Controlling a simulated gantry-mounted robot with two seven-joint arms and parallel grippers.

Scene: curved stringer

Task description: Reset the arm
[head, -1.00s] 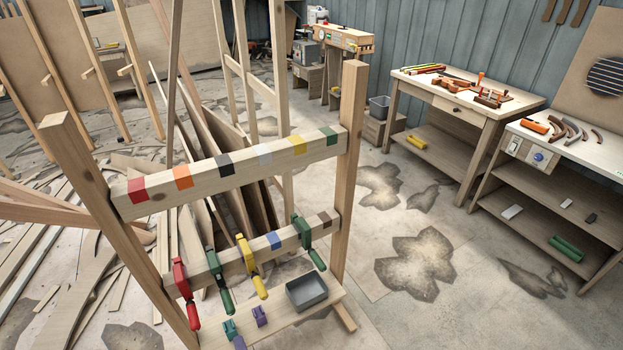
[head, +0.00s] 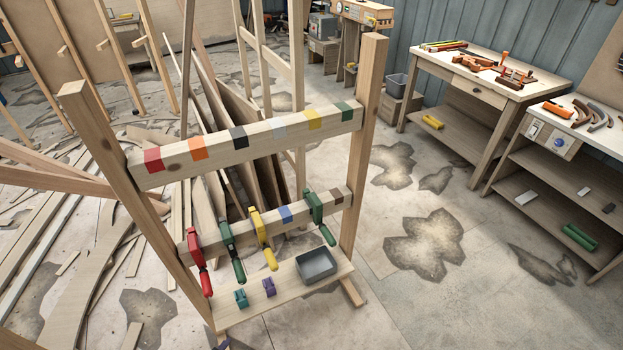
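Neither of my arms nor grippers shows in the head view. In front of me stands a wooden rack (head: 368,150) with two crossbars. The upper crossbar (head: 180,174) carries coloured bands and holds no clamps. On the lower crossbar hang a red clamp (head: 199,263), a green clamp (head: 231,250), a yellow clamp (head: 264,240) and another green clamp (head: 318,216). On the rack's bottom shelf (head: 255,310) sit a grey bin (head: 316,266), a teal clip (head: 241,298) and a purple clip (head: 269,287).
A workbench (head: 497,91) with tools stands at the back right. A second bench (head: 535,166) with curved pieces is at the right edge. Wood offcuts (head: 95,254) litter the floor at left. The patched concrete floor (head: 375,262) right of the rack is clear.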

